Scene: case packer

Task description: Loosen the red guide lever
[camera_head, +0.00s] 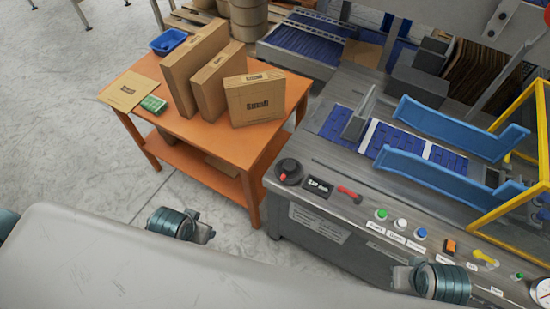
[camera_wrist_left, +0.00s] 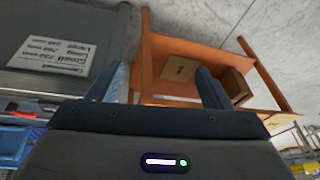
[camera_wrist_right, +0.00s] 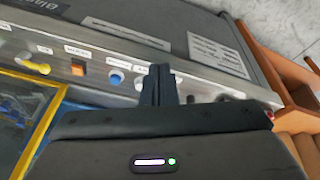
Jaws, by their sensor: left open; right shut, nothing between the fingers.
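The red guide lever (camera_head: 349,194) lies on the sloped top of the machine's front panel, just right of a small display (camera_head: 318,187) and a black knob (camera_head: 289,171). My left gripper (camera_head: 205,233) is open and empty, left of the machine and below the lever in the head view; its spread fingers (camera_wrist_left: 160,88) show in the left wrist view. My right gripper (camera_head: 403,276) is shut and empty before the button row, below and right of the lever. Its closed fingers (camera_wrist_right: 158,84) show in the right wrist view. Neither gripper touches the lever.
Several buttons (camera_head: 401,223), an orange switch (camera_head: 450,247) and a yellow lever (camera_head: 484,257) line the panel. Blue guide rails (camera_head: 425,170) and a yellow frame (camera_head: 487,227) stand behind. An orange table (camera_head: 205,128) with cartons (camera_head: 254,98) is left. Floor between is clear.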

